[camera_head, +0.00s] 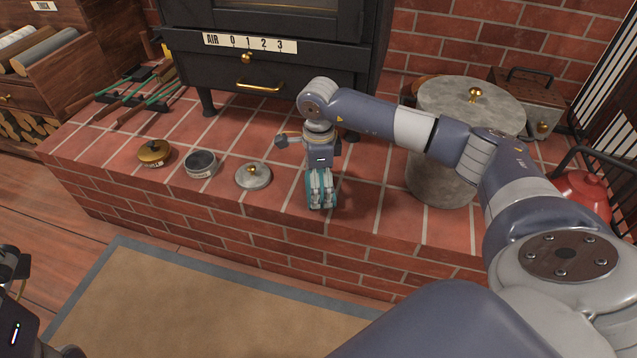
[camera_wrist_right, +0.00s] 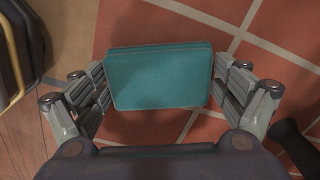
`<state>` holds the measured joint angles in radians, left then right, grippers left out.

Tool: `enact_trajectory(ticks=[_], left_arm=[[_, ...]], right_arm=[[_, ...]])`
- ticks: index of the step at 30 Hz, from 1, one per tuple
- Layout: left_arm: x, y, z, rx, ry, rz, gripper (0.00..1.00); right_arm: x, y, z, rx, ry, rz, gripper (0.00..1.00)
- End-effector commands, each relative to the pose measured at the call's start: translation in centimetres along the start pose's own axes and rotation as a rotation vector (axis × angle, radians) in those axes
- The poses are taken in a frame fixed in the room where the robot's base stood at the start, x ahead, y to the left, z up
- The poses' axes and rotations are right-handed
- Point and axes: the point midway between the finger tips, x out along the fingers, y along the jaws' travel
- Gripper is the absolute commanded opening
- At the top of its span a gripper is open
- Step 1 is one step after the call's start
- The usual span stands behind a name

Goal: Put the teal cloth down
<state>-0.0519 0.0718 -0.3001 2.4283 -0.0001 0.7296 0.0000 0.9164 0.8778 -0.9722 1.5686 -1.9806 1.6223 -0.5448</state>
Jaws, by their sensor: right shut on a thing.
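The teal cloth (camera_wrist_right: 158,82) is a folded, flat block. My right gripper (camera_head: 321,192) is shut on it, with fingers pressed on its two sides in the right wrist view. In the head view the gripper points down over the front part of the brick hearth (camera_head: 375,215), and the fingers hide most of the cloth. I cannot tell whether the cloth touches the tiles. My left gripper (camera_head: 14,285) shows only in part at the lower left edge, away from the hearth; its fingers are not clear.
A large grey bin (camera_head: 440,180) stands to the right. The black stove (camera_head: 280,65) is behind. Tiles between small pots and bin are mostly clear.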

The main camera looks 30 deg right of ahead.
Motion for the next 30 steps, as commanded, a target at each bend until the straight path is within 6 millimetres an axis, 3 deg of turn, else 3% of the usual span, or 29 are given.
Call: enact_trajectory(ticks=[3, 4, 5, 20, 23, 30], left_arm=[[-0.1, 0.0, 0.0, 0.0, 0.002, 0.001, 0.98], [0.0, 0.0, 0.0, 0.001, 0.003, 0.002, 0.98], [0.1, 0.0, 0.0, 0.0, 0.003, 0.002, 0.98], [0.4, 0.0, -0.1, 0.0, 0.005, 0.002, 0.98], [0.4, -0.1, -0.2, -0.002, -0.006, -0.007, 0.98], [-0.9, -0.2, -0.1, -0.012, -0.093, -0.038, 0.98]], right_arm=[[0.4, 0.0, 0.0, 0.0, 0.0, 0.001, 0.53], [0.4, 0.0, 0.0, 0.0, 0.0, 0.001, 0.93], [0.3, 0.0, 0.0, 0.0, 0.0, 0.0, 1.0], [-0.3, 0.0, 0.0, 0.0, -0.001, 0.0, 1.0], [-1.7, 0.0, 0.0, 0.0, -0.001, -0.001, 1.0], [-6.9, 0.0, 0.0, 0.0, -0.001, -0.002, 1.0]])
